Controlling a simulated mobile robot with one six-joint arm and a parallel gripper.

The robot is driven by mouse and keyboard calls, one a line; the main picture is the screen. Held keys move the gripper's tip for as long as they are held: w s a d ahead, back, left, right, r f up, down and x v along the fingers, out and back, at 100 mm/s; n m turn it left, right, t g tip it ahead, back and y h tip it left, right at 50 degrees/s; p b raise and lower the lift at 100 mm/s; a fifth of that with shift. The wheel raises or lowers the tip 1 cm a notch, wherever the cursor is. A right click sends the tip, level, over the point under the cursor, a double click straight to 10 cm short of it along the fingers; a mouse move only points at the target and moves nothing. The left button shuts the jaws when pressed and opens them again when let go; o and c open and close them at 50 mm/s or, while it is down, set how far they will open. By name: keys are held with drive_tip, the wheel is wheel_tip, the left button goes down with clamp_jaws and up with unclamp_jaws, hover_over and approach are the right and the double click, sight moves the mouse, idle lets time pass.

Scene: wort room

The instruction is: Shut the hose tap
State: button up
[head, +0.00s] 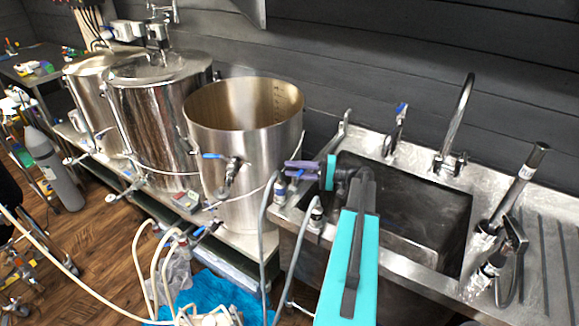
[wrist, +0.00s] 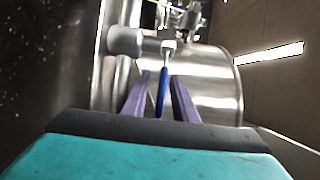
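The hose tap shows in the wrist view as a pale grey body (wrist: 126,41) with a slim blue lever (wrist: 161,92) pointing toward me. My gripper (wrist: 160,76) is open, with one purple finger on each side of the lever. A narrow gap shows on both sides, so the fingers do not appear to press on it. In the head view my gripper (head: 289,169) is at the left rim of the sink, just above a hose fitting (head: 280,188). The lever is hard to make out there, among the fingers.
The steel sink (head: 400,265) lies right of my gripper, with a faucet (head: 463,110) and another blue-handled tap (head: 401,110) behind. An open steel kettle (head: 240,150) with a blue-handled valve stands close on the left. Hoses (head: 264,245) hang below; a second fitting (head: 317,212) is near.

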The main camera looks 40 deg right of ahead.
drive_tip(key=shift+w+a, duration=0.3)
drive_tip(key=shift+w, duration=0.05)
drive_tip(key=shift+d, duration=0.1)
clamp_jaws()
drive_tip(key=shift+s, duration=0.1)
idle(1.1)
